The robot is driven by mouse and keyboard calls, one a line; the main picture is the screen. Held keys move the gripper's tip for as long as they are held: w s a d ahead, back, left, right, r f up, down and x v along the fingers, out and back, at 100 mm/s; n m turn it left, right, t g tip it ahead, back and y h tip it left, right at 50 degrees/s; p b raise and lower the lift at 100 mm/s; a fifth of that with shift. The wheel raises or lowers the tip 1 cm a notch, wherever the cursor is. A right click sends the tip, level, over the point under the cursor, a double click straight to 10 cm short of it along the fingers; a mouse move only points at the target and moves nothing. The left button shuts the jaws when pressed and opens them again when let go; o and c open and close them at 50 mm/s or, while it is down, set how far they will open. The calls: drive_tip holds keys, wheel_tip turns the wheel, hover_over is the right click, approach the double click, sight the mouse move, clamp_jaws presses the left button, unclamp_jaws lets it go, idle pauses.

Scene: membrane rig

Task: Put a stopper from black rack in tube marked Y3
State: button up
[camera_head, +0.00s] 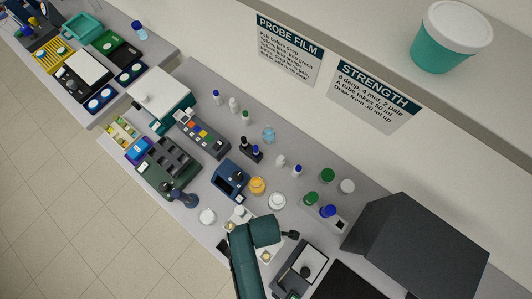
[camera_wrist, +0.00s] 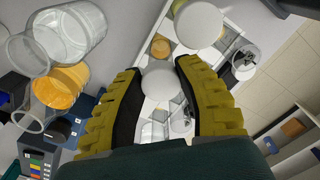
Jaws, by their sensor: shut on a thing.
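My gripper (camera_wrist: 160,95), with yellow ridged fingers and dark pads, is shut on a white round-topped piece (camera_wrist: 158,82) in the wrist view. It looks like a stopper, but its lower part is hidden. It hangs over a white compartmented rack (camera_wrist: 151,103) holding clear tubes, some with amber tops (camera_wrist: 161,47). I cannot tell whether the held piece touches a tube. In the head view my arm covers part of this white rack (camera_head: 278,251) and hides the fingertips. I cannot read a Y3 mark.
Another white round top (camera_wrist: 198,24) stands close to the fingers. Clear glassware (camera_wrist: 75,30) and an orange-filled vessel (camera_wrist: 62,86) stand at the left in the wrist view. A large dark box (camera_head: 420,245) and a small instrument (camera_head: 300,268) flank my arm on the right.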

drive_tip(key=shift+f, duration=0.25)
drive_tip(key=o, duration=0.8)
wheel_tip(320, 180, up, 12)
idle(0.6)
